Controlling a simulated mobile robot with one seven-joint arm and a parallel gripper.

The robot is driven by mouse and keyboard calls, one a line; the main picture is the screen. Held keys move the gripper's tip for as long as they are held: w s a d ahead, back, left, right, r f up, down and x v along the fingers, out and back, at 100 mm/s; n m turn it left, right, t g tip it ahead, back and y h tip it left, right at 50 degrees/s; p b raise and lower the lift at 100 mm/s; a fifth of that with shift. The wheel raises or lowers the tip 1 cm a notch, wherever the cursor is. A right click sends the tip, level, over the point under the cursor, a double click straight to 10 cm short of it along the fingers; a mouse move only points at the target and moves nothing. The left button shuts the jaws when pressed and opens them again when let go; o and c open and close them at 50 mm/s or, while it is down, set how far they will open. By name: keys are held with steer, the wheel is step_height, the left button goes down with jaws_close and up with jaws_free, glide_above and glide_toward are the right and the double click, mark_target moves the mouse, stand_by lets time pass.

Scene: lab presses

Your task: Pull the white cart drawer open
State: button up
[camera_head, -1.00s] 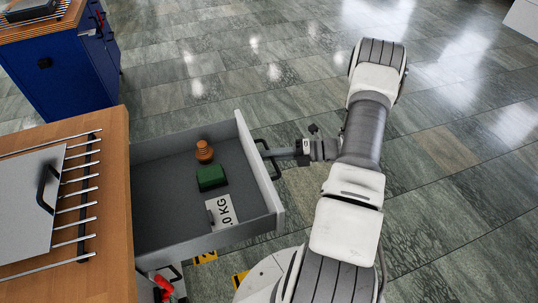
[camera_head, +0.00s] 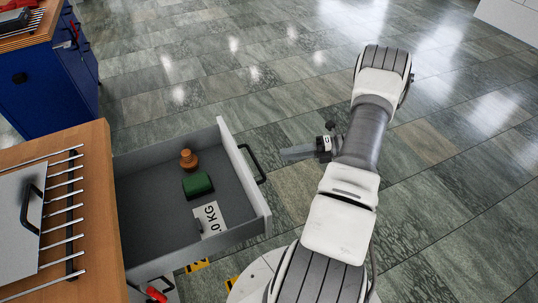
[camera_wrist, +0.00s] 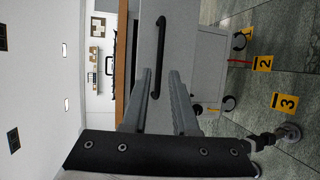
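The white cart drawer (camera_head: 258,222) is pulled out from the cart, its grey inside showing. Its black bar handle (camera_head: 252,165) is on the front panel. My gripper (camera_head: 283,155) is to the right of the handle, clear of it with a small gap of floor showing between. In the wrist view, my gripper's two fingers (camera_wrist: 161,102) are spread apart with nothing between them. The handle (camera_wrist: 162,58) lies ahead of them on the drawer front (camera_wrist: 180,60).
The drawer holds an orange-brown object (camera_head: 188,160), a green block (camera_head: 197,184) and a card marked KG (camera_head: 210,219). The cart's wooden top (camera_head: 85,235) carries metal rods. A blue cabinet (camera_head: 40,85) stands at the back left. Open tiled floor (camera_head: 440,130) lies right.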

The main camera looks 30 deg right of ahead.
steer(key=v, duration=0.6)
steer(key=shift+d, duration=0.15)
steer(key=shift+s+r, duration=0.1)
steer(key=shift+r, duration=0.05)
